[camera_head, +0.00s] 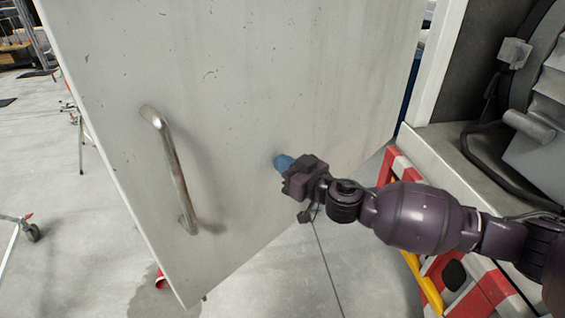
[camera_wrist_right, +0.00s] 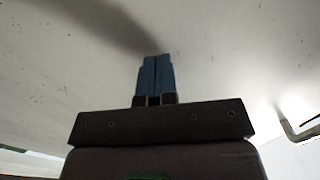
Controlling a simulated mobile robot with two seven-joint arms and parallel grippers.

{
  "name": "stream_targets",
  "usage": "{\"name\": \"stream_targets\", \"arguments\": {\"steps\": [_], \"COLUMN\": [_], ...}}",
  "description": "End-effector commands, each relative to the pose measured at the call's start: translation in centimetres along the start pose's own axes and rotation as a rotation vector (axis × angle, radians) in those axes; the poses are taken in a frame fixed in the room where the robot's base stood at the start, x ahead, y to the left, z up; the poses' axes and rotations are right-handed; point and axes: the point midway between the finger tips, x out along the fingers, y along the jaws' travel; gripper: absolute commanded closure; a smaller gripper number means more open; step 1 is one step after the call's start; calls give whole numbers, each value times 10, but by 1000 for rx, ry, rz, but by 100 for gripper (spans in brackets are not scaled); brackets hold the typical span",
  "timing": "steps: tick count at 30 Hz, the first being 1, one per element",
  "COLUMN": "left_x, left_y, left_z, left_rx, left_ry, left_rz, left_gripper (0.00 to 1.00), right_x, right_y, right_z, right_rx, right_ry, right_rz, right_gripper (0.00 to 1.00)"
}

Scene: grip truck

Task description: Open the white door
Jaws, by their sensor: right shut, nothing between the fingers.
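The white door (camera_head: 240,90) stands swung out at an angle from the truck and fills the middle of the head view. A metal bar handle (camera_head: 172,170) is on its face toward the left edge. My right gripper (camera_head: 281,162) is at the door face, to the right of the handle, with its blue fingertips at or very near the surface. In the right wrist view the fingers (camera_wrist_right: 155,78) are closed together, with nothing between them. The door surface (camera_wrist_right: 230,50) fills that view, and part of the handle (camera_wrist_right: 290,130) shows at its right. My left gripper is out of view.
The truck's door frame and sill (camera_head: 440,165) are at the right, with a red and white striped panel (camera_head: 470,285) below. A wheeled stand (camera_head: 25,230) is at the far left. The grey floor left of the door is mostly clear.

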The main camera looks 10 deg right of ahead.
Motion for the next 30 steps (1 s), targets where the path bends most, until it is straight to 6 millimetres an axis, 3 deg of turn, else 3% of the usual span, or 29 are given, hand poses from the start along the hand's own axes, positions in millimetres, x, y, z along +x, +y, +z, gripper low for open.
{"name": "stream_targets", "arguments": {"steps": [19,26,30], "left_x": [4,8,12], "left_y": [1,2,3], "left_z": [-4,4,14], "left_rx": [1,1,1], "left_ry": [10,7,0], "left_rz": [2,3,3], "left_gripper": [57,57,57], "right_x": [12,47,82], "right_y": [-1,-5,-7], "right_z": [0,1,2], "right_rx": [3,5,7], "right_ry": [1,3,3], "right_rz": [10,52,93], "right_gripper": [100,100,100]}}
